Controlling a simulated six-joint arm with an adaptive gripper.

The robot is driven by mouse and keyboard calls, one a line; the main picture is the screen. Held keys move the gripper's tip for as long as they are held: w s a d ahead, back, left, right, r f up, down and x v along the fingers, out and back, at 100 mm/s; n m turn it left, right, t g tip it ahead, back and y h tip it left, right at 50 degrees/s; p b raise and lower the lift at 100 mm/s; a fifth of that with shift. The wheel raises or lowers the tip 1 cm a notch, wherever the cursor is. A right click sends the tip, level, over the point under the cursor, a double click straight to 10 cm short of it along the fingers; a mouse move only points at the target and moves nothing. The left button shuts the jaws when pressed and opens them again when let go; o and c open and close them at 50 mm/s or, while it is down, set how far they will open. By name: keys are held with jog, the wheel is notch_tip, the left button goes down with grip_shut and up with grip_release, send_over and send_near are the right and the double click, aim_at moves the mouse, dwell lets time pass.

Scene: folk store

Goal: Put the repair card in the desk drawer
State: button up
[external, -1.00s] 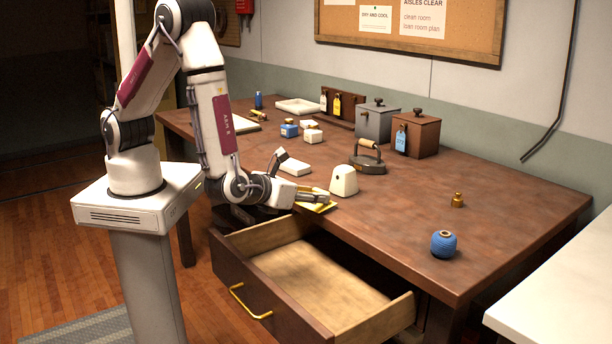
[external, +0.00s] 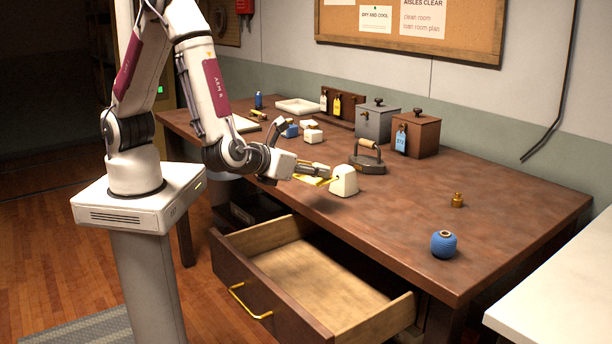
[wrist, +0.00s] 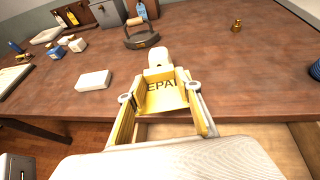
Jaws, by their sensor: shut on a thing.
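The yellow repair card (wrist: 162,99) shows black letters, partly cut off, in the wrist view. My gripper (wrist: 160,92) is shut on it, with a finger at each side. In the external view my gripper (external: 322,176) holds the card (external: 311,181) a little above the desk's front edge, beside a small cream block (external: 344,181).
The wooden desk (external: 400,220) carries an iron (external: 369,163), a brown box (external: 416,136), a grey box (external: 376,122), a blue spool (external: 443,244) and a brass weight (external: 457,200). A white block (wrist: 93,80) lies left of the card. The desk's right half is mostly clear.

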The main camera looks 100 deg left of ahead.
aim_at(311, 208)
dwell(0.4)
jog(key=shift+f, duration=3.4)
jog(key=shift+r, duration=0.1)
notch_tip(311, 208, up, 14)
jog(key=shift+r, duration=0.15)
jog(key=w+a+n+g+y, duration=0.1)
jog(key=w+a+n+g, duration=0.15)
jog(key=a, duration=0.85)
jog(key=w+a+n+g+y, duration=0.1)
jog(key=w+a+n+g, duration=0.15)
jog(key=a, duration=0.85)
jog(key=s+a+n+g, duration=0.2)
jog(key=s+a+g, duration=0.1)
jog(key=a, duration=1.7)
jog(key=shift+t+y, duration=0.3)
jog(key=shift+w+d+f, duration=0.1)
jog(key=shift+f, duration=1.25)
jog(key=shift+w+d+f, duration=0.1)
jog(key=shift+f, duration=1.2)
